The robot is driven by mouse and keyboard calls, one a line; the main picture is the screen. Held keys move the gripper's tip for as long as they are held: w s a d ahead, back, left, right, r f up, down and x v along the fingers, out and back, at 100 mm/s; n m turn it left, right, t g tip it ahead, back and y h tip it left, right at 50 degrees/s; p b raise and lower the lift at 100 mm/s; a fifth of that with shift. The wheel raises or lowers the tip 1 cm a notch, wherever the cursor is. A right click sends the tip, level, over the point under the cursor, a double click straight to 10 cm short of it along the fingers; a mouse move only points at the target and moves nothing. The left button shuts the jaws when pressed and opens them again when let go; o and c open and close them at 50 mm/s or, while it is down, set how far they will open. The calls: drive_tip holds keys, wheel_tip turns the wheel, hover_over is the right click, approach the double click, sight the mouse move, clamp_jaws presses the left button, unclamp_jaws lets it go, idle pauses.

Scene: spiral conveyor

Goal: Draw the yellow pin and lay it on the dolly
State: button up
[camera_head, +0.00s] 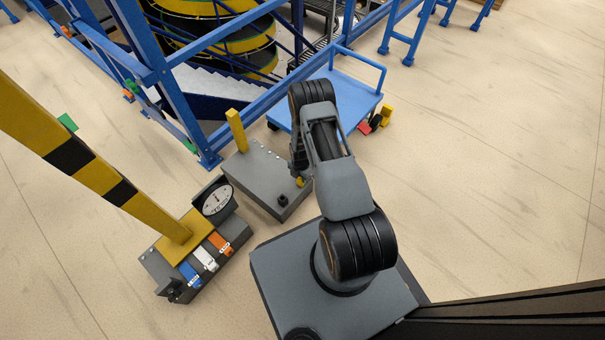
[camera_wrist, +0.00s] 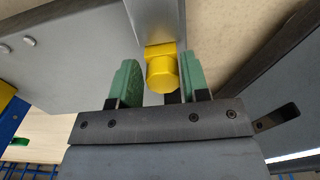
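The yellow pin (camera_wrist: 162,72) shows its faceted head in the wrist view, in front of a grey metal bracket. My gripper (camera_wrist: 160,62) has its two green fingers on either side of the pin head. A gap shows at the left finger; the right finger is very close to the pin, and contact is unclear. In the head view a small yellow piece (camera_head: 300,182), seemingly the pin, shows at the right edge of a grey box (camera_head: 262,172); my arm hides most of my gripper there. The blue dolly (camera_head: 357,97) stands behind my arm, its visible deck bare.
A yellow post (camera_head: 236,130) rises from the grey box. A yellow-black column (camera_head: 100,180) with a dial (camera_head: 217,200) stands at left. Blue railing (camera_head: 240,120) runs behind. Red and yellow items (camera_head: 365,127) lie beside the dolly. Floor at right is clear.

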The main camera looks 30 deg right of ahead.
drive_tip(key=c, duration=0.5)
drive_tip(key=o, duration=0.9)
drive_tip(key=shift+r, duration=0.15)
